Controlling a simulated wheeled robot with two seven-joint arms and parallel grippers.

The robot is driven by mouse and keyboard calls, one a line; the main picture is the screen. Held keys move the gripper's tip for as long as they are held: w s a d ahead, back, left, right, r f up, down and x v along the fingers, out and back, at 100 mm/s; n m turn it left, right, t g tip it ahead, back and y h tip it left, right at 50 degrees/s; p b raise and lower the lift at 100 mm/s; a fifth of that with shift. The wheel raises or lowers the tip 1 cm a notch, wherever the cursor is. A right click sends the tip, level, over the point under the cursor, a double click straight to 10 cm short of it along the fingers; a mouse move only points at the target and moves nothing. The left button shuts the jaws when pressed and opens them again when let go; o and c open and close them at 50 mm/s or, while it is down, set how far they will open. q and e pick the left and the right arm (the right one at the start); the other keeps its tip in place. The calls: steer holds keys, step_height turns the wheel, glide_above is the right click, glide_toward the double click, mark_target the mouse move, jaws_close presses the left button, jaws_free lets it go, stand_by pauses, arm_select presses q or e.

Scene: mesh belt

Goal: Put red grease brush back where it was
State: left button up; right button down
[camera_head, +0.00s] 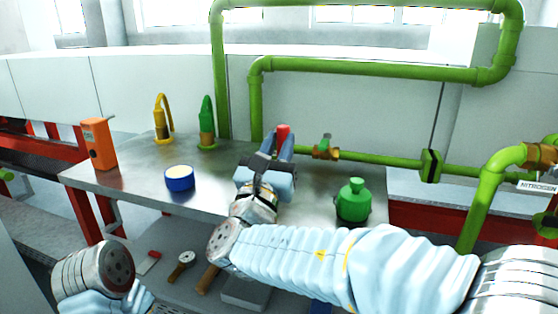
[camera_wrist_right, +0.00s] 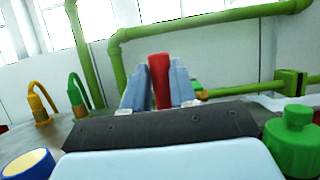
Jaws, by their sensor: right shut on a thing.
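The red grease brush (camera_head: 283,131) shows as a red upright piece between the fingers of my right gripper (camera_head: 280,148), over the metal table. In the right wrist view the red brush (camera_wrist_right: 160,80) stands upright between the two blue-grey fingers (camera_wrist_right: 159,88), which are shut on it. Its lower part is hidden by the gripper, so I cannot tell whether it touches the tabletop. My left arm shows at the lower left of the head view, but its gripper is out of view.
Green pipes (camera_head: 375,68) run behind. A lower shelf (camera_head: 175,245) holds small tools.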

step_height(320, 180, down, 3)
steer(key=shift+w+f, duration=0.1)
steer(key=shift+f, duration=0.05)
steer(key=shift+f, duration=0.2)
steer(key=c, duration=0.9)
jaws_free()
steer(key=shift+r, duration=0.25)
steer(key=b+v, duration=0.2)
steer(key=v, duration=1)
